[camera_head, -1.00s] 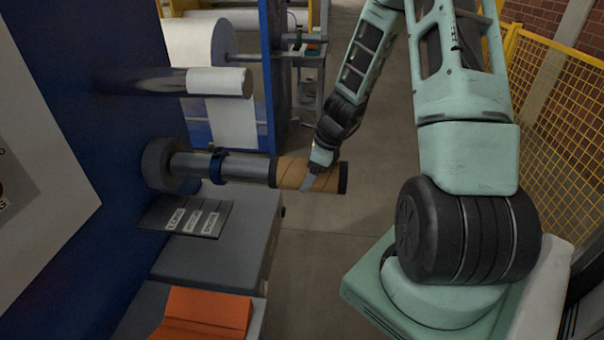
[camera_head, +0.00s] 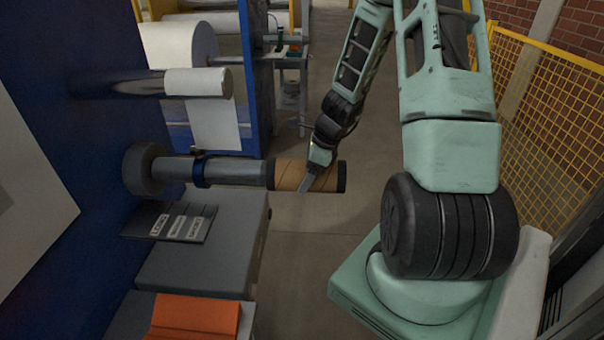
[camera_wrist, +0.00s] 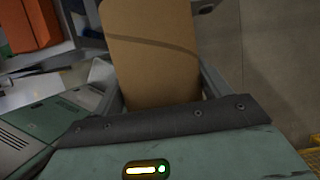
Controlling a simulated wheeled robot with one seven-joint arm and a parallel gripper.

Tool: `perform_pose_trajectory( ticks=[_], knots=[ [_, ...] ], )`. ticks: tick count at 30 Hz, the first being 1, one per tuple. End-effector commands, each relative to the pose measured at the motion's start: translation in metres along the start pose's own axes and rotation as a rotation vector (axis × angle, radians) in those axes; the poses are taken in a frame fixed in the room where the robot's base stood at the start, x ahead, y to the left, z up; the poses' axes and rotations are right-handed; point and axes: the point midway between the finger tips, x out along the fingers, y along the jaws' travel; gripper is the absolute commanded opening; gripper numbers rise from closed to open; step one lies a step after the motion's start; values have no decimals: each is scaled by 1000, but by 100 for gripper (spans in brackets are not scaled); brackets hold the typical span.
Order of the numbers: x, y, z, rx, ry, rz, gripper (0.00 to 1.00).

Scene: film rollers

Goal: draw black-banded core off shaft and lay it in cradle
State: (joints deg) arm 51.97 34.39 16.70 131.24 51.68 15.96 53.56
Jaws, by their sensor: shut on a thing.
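The brown cardboard core (camera_head: 291,174) has a black band at each end and lies level, in line with the grey shaft (camera_head: 236,171). The shaft's outer part meets the core's left end; how much shaft is inside is hidden. My gripper (camera_head: 311,181) is shut around the core near its middle, coming from above. In the wrist view the core (camera_wrist: 150,50) fills the space between the two fingers. An orange block-like piece (camera_head: 195,316) sits on a grey stand at lower left; I cannot tell whether it is the cradle.
A grey cabinet (camera_head: 205,255) stands below the shaft. A white roll (camera_head: 198,82) is above. A yellow mesh fence (camera_head: 550,120) stands at right. The floor beneath the core is open.

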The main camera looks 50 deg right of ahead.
Motion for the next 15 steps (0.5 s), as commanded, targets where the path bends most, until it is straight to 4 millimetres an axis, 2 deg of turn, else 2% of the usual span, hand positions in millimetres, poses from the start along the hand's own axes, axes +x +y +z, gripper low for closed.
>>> perform_pose_trajectory(
  ticks=[15],
  knots=[
    [-13, 0, -32, 1, 0, 0, 47]
  ],
)
